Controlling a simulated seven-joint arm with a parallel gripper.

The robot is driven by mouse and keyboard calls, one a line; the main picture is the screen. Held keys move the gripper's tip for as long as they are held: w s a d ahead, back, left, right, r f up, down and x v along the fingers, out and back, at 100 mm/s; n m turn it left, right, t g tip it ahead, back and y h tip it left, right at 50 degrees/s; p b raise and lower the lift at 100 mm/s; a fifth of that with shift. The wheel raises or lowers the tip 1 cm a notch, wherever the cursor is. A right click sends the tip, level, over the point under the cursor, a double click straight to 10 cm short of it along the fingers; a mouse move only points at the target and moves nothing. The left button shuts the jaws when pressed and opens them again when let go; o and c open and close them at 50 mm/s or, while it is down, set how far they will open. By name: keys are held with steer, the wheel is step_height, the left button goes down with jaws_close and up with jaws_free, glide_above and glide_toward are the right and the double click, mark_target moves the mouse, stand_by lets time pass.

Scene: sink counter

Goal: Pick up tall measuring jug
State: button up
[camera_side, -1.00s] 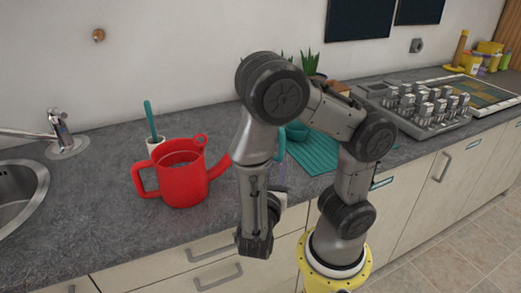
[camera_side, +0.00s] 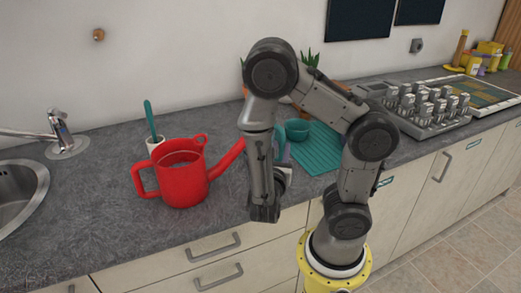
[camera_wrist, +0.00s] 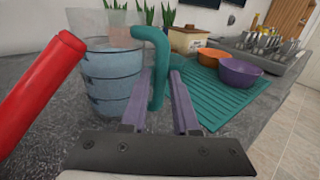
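The tall measuring jug (camera_wrist: 112,78) is clear and bluish with dark bands and a teal handle. It stands upright on the counter at the left of the wrist view. In the side view my arm hides most of it. My gripper (camera_wrist: 161,74) shows two purple fingers, apart, in the wrist view. The jug's teal handle shows between the fingers, near their tips. I cannot tell whether either finger touches it.
A red watering can (camera_side: 183,183) stands left of my arm, its spout (camera_wrist: 40,90) close to the jug. A teal drying mat (camera_side: 318,152) carries an orange bowl (camera_wrist: 215,57) and a purple bowl (camera_wrist: 240,72). Plants stand by the wall. The sink (camera_side: 18,190) is far left.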

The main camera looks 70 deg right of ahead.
steer(key=shift+w+d+f, duration=0.1)
steer(key=shift+w+d, duration=0.1)
steer(key=shift+d, duration=1.1)
steer(key=shift+w+d, duration=0.15)
steer(key=shift+d, duration=1.15)
jaws_close()
